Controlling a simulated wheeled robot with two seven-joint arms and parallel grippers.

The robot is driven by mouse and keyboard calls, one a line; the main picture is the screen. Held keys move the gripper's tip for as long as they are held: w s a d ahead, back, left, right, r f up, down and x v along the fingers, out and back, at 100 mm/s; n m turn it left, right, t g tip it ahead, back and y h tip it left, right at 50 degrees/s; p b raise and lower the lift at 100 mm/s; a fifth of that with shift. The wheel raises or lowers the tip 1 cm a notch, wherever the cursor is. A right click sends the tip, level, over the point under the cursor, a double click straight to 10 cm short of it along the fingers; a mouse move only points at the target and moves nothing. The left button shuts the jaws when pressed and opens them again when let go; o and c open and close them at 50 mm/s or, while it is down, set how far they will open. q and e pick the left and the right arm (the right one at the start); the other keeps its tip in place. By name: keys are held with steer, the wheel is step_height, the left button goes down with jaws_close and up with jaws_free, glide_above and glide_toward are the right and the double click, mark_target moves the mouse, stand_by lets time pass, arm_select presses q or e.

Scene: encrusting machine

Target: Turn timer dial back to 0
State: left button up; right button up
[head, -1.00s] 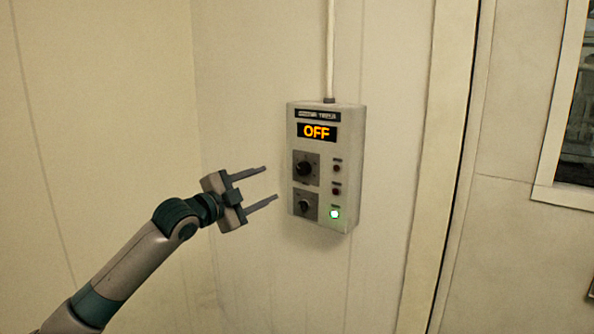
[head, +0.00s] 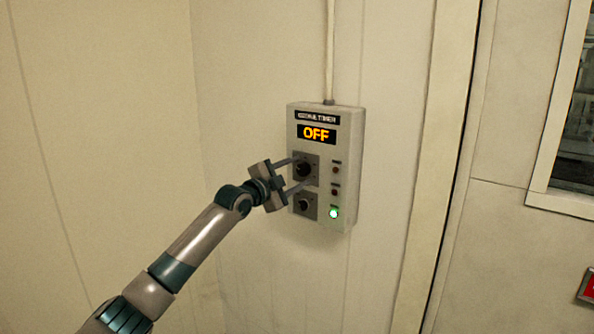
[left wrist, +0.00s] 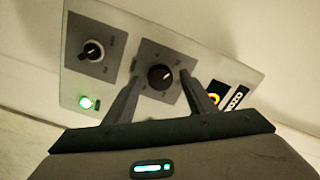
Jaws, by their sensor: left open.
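The timer box (head: 345,205) is a light grey panel on the wall, with an orange "OFF" on its display (head: 316,133). The upper dial (head: 304,170) is a black knob on a dark square plate, and it also shows in the left wrist view (left wrist: 160,76). The lower dial (head: 304,206) is a similar knob below it. My left gripper (head: 303,173) is open, its two fingers on either side of the upper dial. In the left wrist view the fingers (left wrist: 166,88) flank this knob with gaps. I cannot tell how deep they reach. My right gripper is not in view.
Two unlit buttons (head: 336,178) and a lit green one (head: 333,213) line the box's right side. A conduit (head: 330,50) runs up from the box. A door frame edge (head: 450,150) stands to the right. The wall left of the box is bare.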

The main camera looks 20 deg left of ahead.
arm_select(q)
steer(key=shift+w+d, duration=0.1)
steer(key=shift+w, duration=0.1)
steer(key=shift+c, duration=0.5)
steer(key=c, duration=0.9)
steer(key=shift+c, duration=0.2)
steer(key=shift+f+n, duration=0.1)
steer(key=shift+n, duration=1.3)
steer(key=n, duration=0.9)
steer(key=shift+p, duration=0.3)
